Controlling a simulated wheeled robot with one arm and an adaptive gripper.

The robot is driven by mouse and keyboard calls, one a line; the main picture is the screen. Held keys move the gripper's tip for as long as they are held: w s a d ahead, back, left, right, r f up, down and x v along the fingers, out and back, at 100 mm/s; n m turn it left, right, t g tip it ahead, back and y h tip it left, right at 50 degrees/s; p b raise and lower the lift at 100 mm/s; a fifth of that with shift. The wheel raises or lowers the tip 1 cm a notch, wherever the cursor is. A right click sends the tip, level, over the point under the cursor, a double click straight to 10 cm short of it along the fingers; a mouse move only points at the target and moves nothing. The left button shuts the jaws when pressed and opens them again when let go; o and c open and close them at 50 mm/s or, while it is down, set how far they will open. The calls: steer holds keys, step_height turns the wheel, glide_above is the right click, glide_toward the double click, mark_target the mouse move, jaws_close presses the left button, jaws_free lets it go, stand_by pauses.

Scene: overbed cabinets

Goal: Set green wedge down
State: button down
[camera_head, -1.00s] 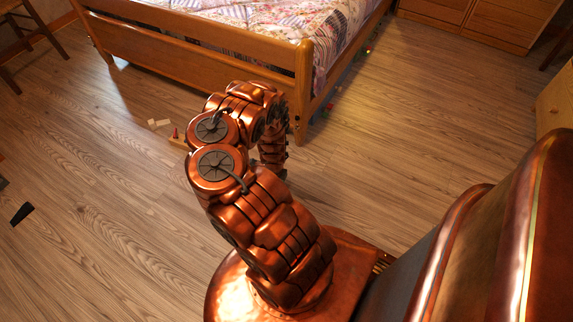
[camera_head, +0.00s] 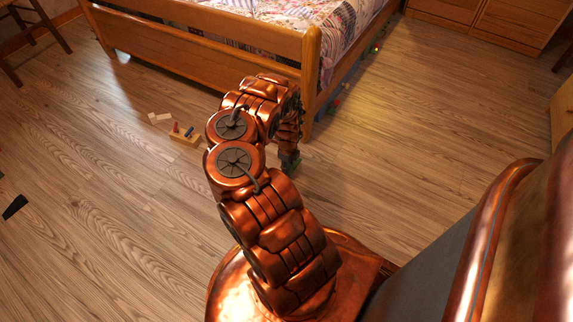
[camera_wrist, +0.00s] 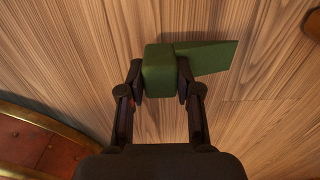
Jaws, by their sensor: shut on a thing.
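The green wedge (camera_wrist: 158,72) is between the two dark fingers of my gripper (camera_wrist: 159,84) in the wrist view. My gripper is shut on it. A flat green part of the wedge reaches out to the right behind the right finger. The wood floor lies behind it, with a dark shadow close by; I cannot tell whether the wedge touches the floor. In the head view my gripper (camera_head: 289,160) points down near the bed's corner post. A little green shows at its tip, and my arm hides most of the rest.
A wooden bed (camera_head: 210,50) with a patchwork quilt stands just beyond my gripper. A small wooden block with coloured pegs (camera_head: 185,135) and pale pieces (camera_head: 160,118) lie on the floor to the left. Small coloured things lie along the bed's right side. Floor at right is open.

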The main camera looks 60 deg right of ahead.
steer(key=d, duration=0.1)
steer(key=w+d+b, duration=0.2)
steer(key=shift+w+d+f, duration=0.25)
steer(key=shift+d+f, duration=0.05)
steer(key=shift+f, duration=0.1)
steer(key=shift+w+d+b, duration=0.35)
steer(key=shift+w+d, duration=0.1)
steer(key=shift+w, duration=0.05)
steer(key=shift+f+b, duration=1.25)
steer(key=shift+f, duration=0.35)
steer(key=shift+f, duration=0.15)
steer(key=c, duration=0.8)
jaws_free()
step_height(320, 180, up, 12)
steer(key=p, duration=0.7)
steer(key=shift+r, duration=0.2)
